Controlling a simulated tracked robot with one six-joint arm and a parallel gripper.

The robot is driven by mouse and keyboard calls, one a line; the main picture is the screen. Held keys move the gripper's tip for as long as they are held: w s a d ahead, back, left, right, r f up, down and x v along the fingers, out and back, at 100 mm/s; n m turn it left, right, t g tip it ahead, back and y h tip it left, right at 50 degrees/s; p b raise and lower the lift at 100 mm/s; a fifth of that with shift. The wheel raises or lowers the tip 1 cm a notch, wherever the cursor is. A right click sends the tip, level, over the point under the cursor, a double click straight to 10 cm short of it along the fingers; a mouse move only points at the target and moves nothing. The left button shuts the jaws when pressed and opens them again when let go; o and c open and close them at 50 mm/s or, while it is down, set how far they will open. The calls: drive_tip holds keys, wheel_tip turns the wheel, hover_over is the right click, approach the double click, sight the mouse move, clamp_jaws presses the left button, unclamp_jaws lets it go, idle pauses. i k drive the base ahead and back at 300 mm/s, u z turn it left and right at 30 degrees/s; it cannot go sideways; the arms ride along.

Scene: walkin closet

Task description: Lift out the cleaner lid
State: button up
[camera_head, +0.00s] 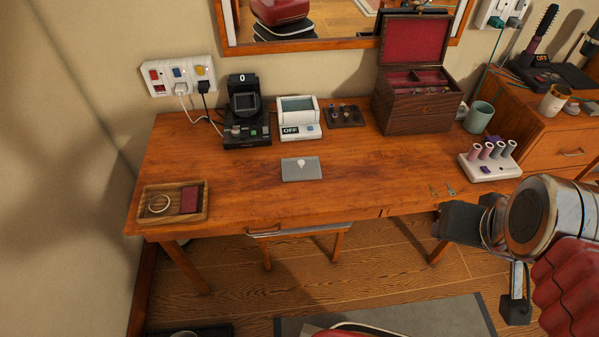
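The cleaner (298,130) appears to be the small white box marked OFF at the back of the wooden table. Its top looks open, showing a teal-grey basin. A flat grey plate with a pale knob, which looks like the cleaner lid (290,174), lies on the table in front of it, apart from it. My gripper (488,262) is at the right, in front of the table's front edge and well away from both. Its two dark fingers look spread, with nothing seen between them.
A black device with a screen (245,115) stands left of the cleaner. A small dark tray (345,117) and a wooden jewellery box (415,108) stand to its right. A wooden tray (150,217) is at front left. The tabletop around the plate is clear.

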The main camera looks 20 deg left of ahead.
sight(302, 167)
drive_tip(key=u, duration=0.95)
drive_tip(key=i, duration=1)
drive_tip(key=k, duration=0.5)
drive_tip(key=u, duration=0.45)
